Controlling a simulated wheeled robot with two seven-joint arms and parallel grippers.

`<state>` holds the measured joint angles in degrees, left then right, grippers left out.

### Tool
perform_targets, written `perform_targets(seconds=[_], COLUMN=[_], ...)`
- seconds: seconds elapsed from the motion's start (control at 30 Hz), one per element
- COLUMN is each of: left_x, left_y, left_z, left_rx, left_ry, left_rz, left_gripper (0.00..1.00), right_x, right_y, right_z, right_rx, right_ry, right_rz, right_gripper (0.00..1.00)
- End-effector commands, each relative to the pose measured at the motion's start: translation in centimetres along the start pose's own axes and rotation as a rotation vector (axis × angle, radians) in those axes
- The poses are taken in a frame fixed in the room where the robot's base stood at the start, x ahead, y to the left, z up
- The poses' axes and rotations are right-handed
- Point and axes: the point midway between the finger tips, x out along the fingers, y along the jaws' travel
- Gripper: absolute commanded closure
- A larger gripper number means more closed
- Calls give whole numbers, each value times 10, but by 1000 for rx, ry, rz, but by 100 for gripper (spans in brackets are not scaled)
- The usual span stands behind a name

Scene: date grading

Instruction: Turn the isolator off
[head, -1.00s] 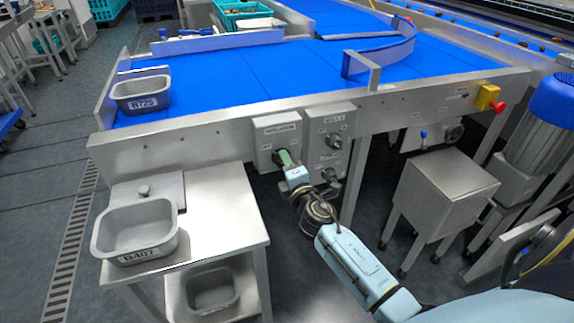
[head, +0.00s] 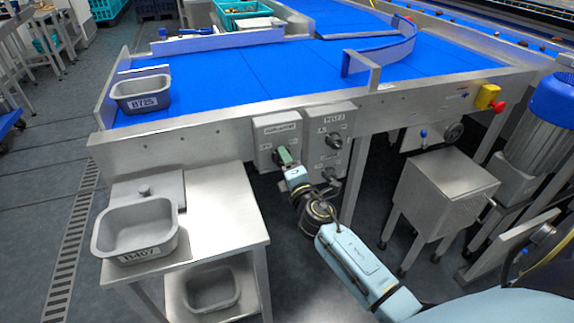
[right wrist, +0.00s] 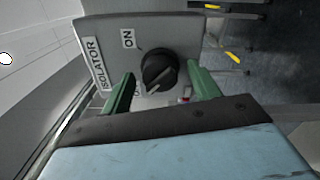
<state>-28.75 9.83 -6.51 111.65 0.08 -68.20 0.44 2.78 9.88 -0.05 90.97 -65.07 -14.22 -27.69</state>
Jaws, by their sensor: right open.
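The isolator is a grey box (head: 268,134) on the conveyor's side, labelled ISOLATOR; its face also shows in the right wrist view (right wrist: 118,28). Its black rotary knob (right wrist: 159,70) has a pointer line slanting between the ON label (right wrist: 128,39) and the partly hidden lower label. My right gripper (head: 285,158) is at the box front and covers the knob in the head view. In the right wrist view its green fingers (right wrist: 160,92) are open, one on each side of the knob, with gaps visible. My left gripper is not in view.
A second grey control box (head: 330,145) with knobs stands just right of the isolator. A steel side table (head: 225,215) with a grey tub (head: 112,250) is at the left. A steel cabinet (head: 440,190) stands at the right. The floor between is partly free.

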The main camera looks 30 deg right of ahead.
Motion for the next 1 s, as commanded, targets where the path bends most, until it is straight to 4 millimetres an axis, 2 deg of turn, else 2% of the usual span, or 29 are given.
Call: perform_targets(seconds=[0.17,0.27,0.57,0.8,1.0], left_x=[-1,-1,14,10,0], left_y=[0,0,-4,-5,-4], left_z=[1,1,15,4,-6], left_rx=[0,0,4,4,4], left_ry=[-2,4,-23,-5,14], left_rz=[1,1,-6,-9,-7], left_gripper=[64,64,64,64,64], right_x=[-5,-17,-82,-121,-133], right_y=[0,0,-1,-1,0], right_z=[0,0,0,0,0], right_rx=[1,2,3,1,0], right_ry=[0,1,0,0,-1], right_rz=[0,-2,-3,-1,0], right_gripper=[39,39,39,39,39])
